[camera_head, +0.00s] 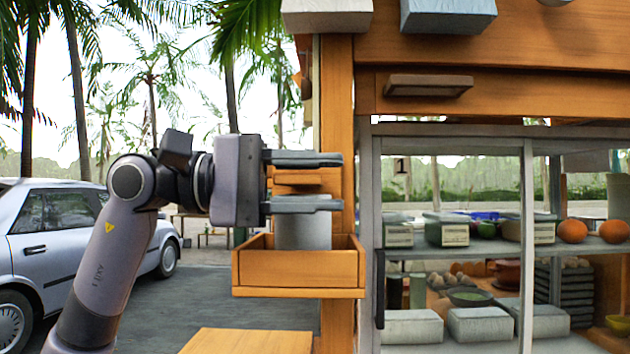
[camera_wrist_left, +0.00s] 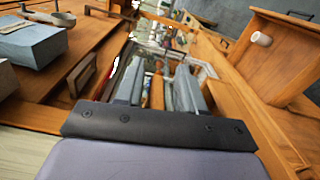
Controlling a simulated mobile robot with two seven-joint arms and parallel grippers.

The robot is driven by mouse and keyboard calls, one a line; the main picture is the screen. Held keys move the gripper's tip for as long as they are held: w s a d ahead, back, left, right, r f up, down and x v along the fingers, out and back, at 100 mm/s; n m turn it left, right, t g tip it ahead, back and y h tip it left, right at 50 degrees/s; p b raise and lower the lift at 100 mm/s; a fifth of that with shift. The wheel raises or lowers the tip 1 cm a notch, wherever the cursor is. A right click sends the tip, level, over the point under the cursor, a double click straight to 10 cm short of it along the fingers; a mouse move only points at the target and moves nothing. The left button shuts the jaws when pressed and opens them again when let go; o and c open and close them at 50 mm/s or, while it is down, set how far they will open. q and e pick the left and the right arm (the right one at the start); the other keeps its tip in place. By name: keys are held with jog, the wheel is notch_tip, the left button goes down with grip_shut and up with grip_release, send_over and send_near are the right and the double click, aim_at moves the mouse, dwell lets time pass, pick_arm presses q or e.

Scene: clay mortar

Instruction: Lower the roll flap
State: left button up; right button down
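I cannot tell for sure which part is the roll flap. A wooden panel (camera_head: 520,95) with a projecting wooden handle (camera_head: 428,86) sits shut-looking above the glass case; the handle also shows in the left wrist view (camera_wrist_left: 83,72). An open-topped wooden box (camera_head: 298,268) holding a grey cylinder (camera_head: 303,232) is fixed at the post. My left gripper (camera_head: 336,181) is level above this box, left of the panel and lower than its handle. Its fingers are apart, with wooden parts (camera_head: 298,180) visible between them; no held thing shows. My right gripper is out of view.
The wooden post (camera_head: 338,120) stands close to my left fingertips. The glass case (camera_head: 450,260) with shelves of boxes and food is to the right. Grey blocks (camera_head: 448,15) rest above the panel. A car (camera_head: 90,235) is at the left.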

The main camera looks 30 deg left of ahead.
aim_at(274, 183)
pick_arm(q)
jog(key=b+v, duration=0.1)
jog(key=v, duration=0.5)
jog(key=shift+s+a, duration=0.35)
jog(key=shift+a, duration=0.1)
